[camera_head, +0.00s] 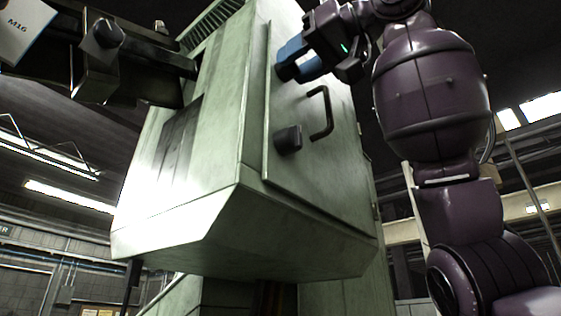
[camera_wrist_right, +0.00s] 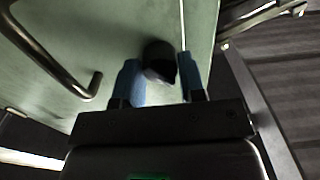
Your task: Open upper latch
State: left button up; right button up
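The green cabinet door (camera_head: 315,175) carries a black handle (camera_head: 327,112) and two dark latches. The lower latch (camera_head: 288,139) is in plain sight in the head view. In the right wrist view, the dark upper latch (camera_wrist_right: 159,62) sits between the blue fingertips of the right gripper (camera_wrist_right: 160,80). The fingers stand apart on either side of it, with narrow gaps showing. My left gripper is not in view.
The door handle also shows in the right wrist view (camera_wrist_right: 55,55), to the left of the fingers. A dark machine arm with an M16 label (camera_head: 17,25) juts out at upper left. The space below the door latches is clear.

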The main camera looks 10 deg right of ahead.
grip_shut()
jog(key=shift+f+m+b, duration=0.15)
jog(key=shift+m+b, duration=0.8)
jog(key=shift+m, duration=0.25)
jog(key=shift+m+b, duration=0.3)
jog(key=shift+m, duration=0.5)
jog(key=m+b, duration=0.1)
jog(key=m, duration=0.1)
jog(key=shift+m, duration=0.9)
jog(key=o, duration=0.7)
grip_release()
